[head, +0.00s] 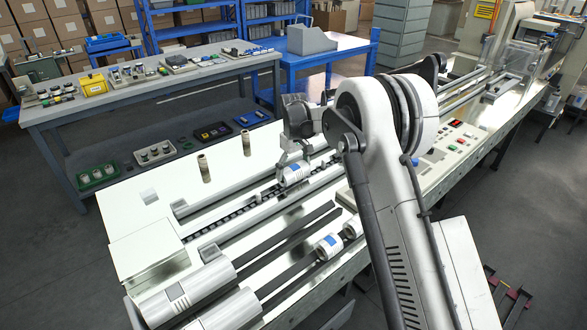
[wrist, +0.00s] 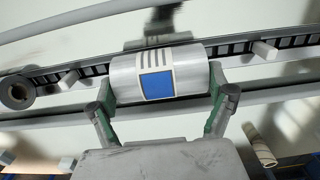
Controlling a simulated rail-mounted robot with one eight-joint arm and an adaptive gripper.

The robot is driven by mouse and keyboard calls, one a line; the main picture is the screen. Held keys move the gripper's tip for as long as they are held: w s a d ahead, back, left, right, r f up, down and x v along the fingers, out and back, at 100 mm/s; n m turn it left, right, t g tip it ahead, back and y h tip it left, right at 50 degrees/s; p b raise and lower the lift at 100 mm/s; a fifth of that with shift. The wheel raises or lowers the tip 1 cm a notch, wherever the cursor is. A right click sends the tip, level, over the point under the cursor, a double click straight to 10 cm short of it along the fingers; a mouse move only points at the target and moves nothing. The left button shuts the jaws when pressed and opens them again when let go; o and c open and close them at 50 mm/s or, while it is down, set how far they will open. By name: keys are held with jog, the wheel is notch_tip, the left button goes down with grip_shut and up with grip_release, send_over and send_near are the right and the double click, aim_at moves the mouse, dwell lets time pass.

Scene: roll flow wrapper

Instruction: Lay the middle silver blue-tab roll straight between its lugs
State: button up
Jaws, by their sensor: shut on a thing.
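A silver roll with a blue tab (wrist: 156,82) lies across the wrist view, its tab and dark stripes facing the camera. My gripper (wrist: 163,92) is shut on it, with one green-padded finger at each end. The roll is over the chain channel (wrist: 232,50), its length close to parallel with it. One pale lug (wrist: 68,79) is off its left end and another lug (wrist: 264,50) off its right end, with gaps. I cannot tell whether the roll touches the channel floor. In the head view the roll (head: 295,173) shows beneath my gripper (head: 292,158).
A grey roll with a dark hole (wrist: 17,92) is at the left of the wrist view. Large rollers (head: 190,290) are at front left.

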aim_at(294, 167)
jog(key=shift+f+b, duration=0.5)
jog(key=shift+f, duration=0.2)
jog(key=o, duration=1.7)
jog(key=shift+r, duration=0.15)
notch_tip(294, 167, up, 12)
jog(key=shift+f, duration=0.1)
